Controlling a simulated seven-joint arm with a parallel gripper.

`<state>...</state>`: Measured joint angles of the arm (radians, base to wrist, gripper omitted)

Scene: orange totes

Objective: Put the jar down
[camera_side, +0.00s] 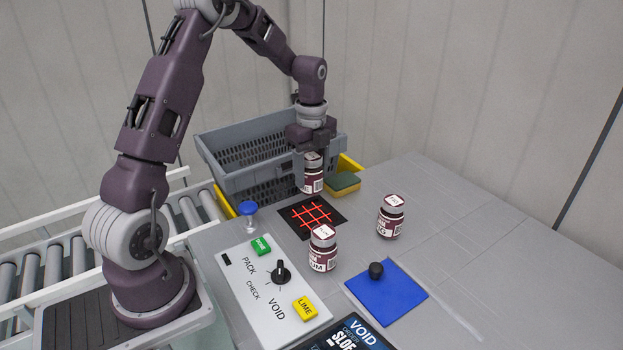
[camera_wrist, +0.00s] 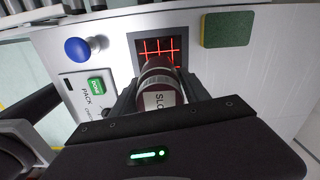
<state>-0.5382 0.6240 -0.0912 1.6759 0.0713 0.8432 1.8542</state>
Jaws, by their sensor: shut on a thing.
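A dark red jar with a white label (camera_side: 313,181) is held upright in my gripper (camera_side: 312,158), just behind the black pad with glowing red grid lines (camera_side: 311,222). In the wrist view, the jar (camera_wrist: 158,80) sits between the two fingers of my gripper (camera_wrist: 160,95), with letters starting "SLO" on its lid. The gripper is shut on it. In the side view the jar appears to be above the table; its exact height is hard to tell. The grid pad (camera_wrist: 158,49) shows beyond the jar in the wrist view, partly hidden by it.
Two similar jars stand on the table, one near the panel (camera_side: 322,248) and one further right (camera_side: 391,216). A grey crate (camera_side: 225,180), a sponge (camera_side: 343,183), a blue button (camera_side: 248,210), a control panel (camera_side: 245,290) and a blue mat (camera_side: 400,298) are around. The right table side is clear.

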